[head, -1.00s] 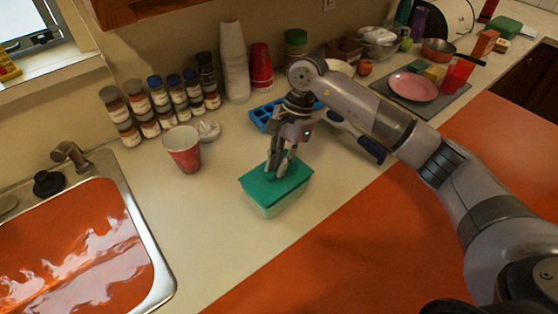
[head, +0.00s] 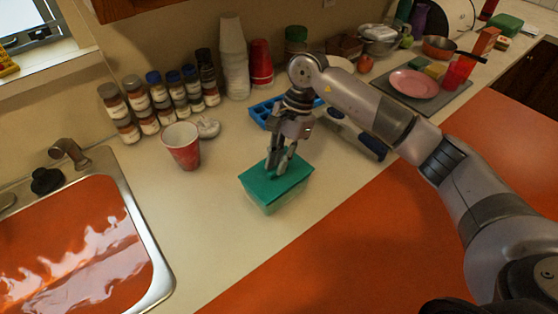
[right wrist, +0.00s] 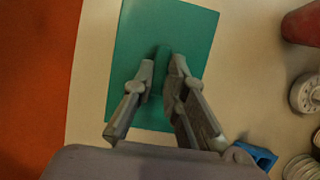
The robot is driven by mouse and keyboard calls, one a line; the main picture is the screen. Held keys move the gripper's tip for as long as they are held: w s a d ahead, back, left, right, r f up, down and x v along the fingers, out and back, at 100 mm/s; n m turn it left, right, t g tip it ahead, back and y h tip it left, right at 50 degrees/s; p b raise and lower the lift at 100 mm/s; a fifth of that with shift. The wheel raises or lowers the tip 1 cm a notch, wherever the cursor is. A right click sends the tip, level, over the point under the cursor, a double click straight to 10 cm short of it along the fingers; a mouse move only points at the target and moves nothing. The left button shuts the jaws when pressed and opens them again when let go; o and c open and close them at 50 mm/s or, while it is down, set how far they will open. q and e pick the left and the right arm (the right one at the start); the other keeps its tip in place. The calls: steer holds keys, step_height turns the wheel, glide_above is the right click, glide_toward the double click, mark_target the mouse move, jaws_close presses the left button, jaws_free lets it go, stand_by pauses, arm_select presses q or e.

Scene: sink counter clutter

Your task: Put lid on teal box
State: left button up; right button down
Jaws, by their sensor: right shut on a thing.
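My right gripper (head: 279,173) comes down from above, shut on the lid's raised handle. In the right wrist view the lid (right wrist: 190,40) is a flat teal rectangle, and my fingertips (right wrist: 160,62) close on the narrow handle at its middle. The lid hides the box's opening, so I cannot tell if it is fully seated. My left gripper is not in view.
A red cup (head: 182,146) stands to the left, with a white object (head: 208,127) beside it. A blue tray (head: 265,112) lies behind my gripper. Spice jars (head: 163,97) line the wall. The sink (head: 140,235) is at lower left. The counter right in front of the box is clear.

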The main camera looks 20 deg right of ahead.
steer(key=shift+f+b, duration=0.45)
steer(key=shift+b, duration=0.15)
stand_by(0.7)
stand_by(0.4)
steer(key=c, duration=1.5)
jaws_free()
steer(key=shift+c, duration=0.2)
steer(key=shift+r+p, duration=1.65)
steer(key=shift+r, duration=2.4)
